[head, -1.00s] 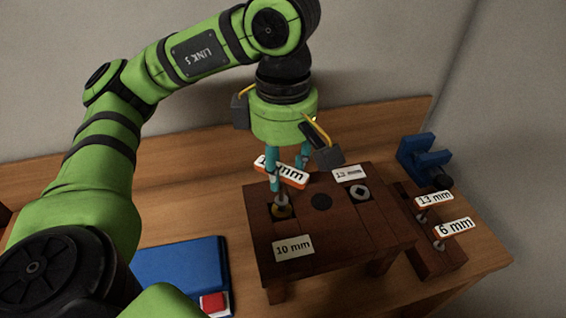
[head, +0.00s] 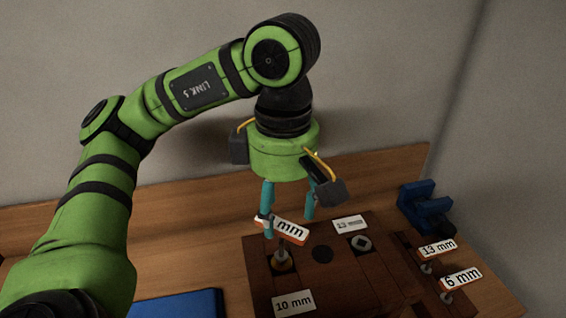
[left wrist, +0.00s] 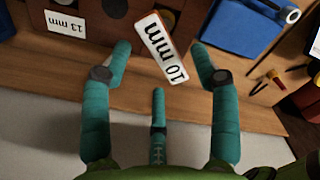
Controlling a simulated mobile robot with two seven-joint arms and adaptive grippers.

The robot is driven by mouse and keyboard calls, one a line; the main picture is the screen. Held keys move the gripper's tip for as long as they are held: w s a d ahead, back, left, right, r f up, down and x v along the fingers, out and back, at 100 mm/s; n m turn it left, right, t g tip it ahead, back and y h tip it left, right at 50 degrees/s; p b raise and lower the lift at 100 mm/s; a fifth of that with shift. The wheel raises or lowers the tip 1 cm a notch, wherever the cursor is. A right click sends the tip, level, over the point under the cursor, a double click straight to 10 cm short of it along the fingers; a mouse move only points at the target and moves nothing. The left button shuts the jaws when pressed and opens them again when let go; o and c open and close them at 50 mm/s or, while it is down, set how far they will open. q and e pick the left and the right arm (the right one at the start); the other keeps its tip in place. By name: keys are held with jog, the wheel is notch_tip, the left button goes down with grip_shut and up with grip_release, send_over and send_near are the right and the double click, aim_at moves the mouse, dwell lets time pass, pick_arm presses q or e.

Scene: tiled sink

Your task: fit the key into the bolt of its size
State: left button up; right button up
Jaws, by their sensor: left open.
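The key with the 10 mm tag (head: 283,230) stands upright with its shaft down at the left bolt (head: 281,263), beside the 10 mm plate (head: 293,302). How deep its tip sits cannot be told. The tag also shows in the left wrist view (left wrist: 162,50). My left gripper (head: 288,226) is open, its teal fingers spread around the tag and apart from it. A second bolt (head: 361,243) sits by the 13 mm plate (head: 349,225). Keys tagged 13 mm (head: 438,247) and 6 mm (head: 462,279) stand in the rack at right. My right gripper is out of view.
The dark wooden block (head: 335,285) has a black round spot (head: 322,254) between the bolts. A blue vise-like object (head: 420,205) stands at the back right. A blue flat object (head: 180,305) lies at the front left.

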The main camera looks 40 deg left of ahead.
pick_arm(q)
notch_tip(320, 180, up, 9)
dwell(0.4)
jog(key=shift+f, duration=0.1)
dwell(0.5)
